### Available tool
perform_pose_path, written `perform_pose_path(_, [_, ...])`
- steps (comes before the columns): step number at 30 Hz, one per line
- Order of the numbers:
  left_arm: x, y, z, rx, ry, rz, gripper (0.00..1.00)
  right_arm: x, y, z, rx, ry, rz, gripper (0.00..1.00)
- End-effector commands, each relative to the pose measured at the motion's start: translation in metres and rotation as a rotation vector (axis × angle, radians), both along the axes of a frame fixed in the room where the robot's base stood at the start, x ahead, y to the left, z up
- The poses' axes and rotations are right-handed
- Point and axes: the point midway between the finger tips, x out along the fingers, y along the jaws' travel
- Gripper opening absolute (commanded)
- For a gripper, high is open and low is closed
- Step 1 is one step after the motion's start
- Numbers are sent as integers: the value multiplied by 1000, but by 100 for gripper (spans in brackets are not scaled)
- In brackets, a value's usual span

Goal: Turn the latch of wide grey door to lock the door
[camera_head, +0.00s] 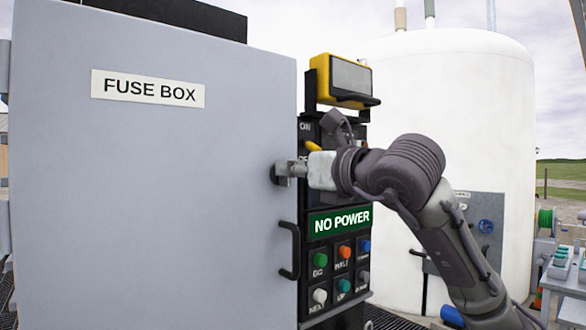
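The wide grey door (150,200) fills the left of the head view, with a white "FUSE BOX" label (147,89) near its top. It looks shut or nearly so. A small grey latch (281,175) is at the door's right edge, above a black handle (293,250). My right gripper (294,169) comes in from the right, with its fingertips at the latch and partly overlapping it. I cannot tell whether the fingers are closed around the latch or only beside it. My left gripper is not in view.
Right of the door stands a black control panel with a green "NO POWER" sign (339,221) and several coloured buttons. A yellow device (341,81) is above it. A large white tank (450,120) stands behind my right arm. A grey table (566,284) is at far right.

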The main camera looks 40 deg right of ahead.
Motion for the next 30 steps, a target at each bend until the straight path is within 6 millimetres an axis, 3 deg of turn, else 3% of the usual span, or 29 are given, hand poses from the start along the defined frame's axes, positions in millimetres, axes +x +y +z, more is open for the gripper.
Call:
perform_pose_path(14, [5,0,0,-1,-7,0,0,0,0,0,-55,-4,-1,0])
perform_pose_path(30, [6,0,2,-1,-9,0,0,-1,5,0,-489,-40,-2,0])
